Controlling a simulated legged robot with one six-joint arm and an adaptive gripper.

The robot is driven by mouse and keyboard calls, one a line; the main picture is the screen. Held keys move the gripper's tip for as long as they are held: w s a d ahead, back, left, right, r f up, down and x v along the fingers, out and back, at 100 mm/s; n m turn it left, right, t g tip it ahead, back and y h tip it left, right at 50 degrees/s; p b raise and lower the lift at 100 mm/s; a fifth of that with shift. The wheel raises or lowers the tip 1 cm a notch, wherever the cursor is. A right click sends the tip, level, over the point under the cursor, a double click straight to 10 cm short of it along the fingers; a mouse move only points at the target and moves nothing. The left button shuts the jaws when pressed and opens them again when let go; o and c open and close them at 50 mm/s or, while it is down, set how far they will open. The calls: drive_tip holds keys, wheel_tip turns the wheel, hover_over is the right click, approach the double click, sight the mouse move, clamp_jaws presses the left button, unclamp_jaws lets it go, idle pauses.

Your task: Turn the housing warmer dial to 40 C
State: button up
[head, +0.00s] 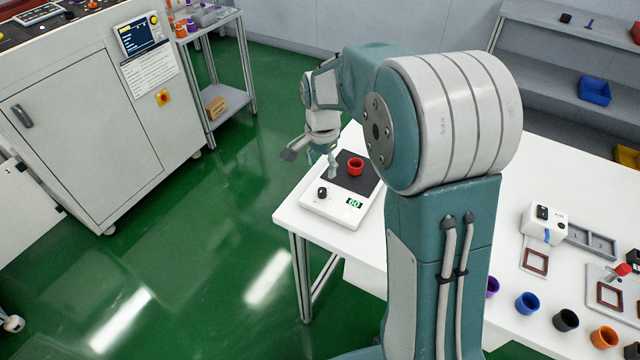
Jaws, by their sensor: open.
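The housing warmer (345,211) is a white box with a dark plate, standing at the left end of the white table. Its black dial (322,192) is on the left of the front face; the mark on it is too small to read. A green display (354,203) to the right of the dial seems to read 60. A red cup-shaped housing (356,167) stands on the dark plate. My gripper (310,165) is open and empty, above and behind the dial, apart from it as far as I can tell.
On the white table (560,207) at right are a white device (542,223), a brown square frame (535,262) and several coloured cups, including a blue one (527,303). A grey cabinet (100,130) stands at left. Green floor lies open between cabinet and table.

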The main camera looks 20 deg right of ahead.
sight(321, 190)
wheel_tip(321, 190, down, 9)
drive_tip(key=shift+a+r, duration=0.1)
drive_tip(key=shift+r, duration=0.1)
clamp_jaws()
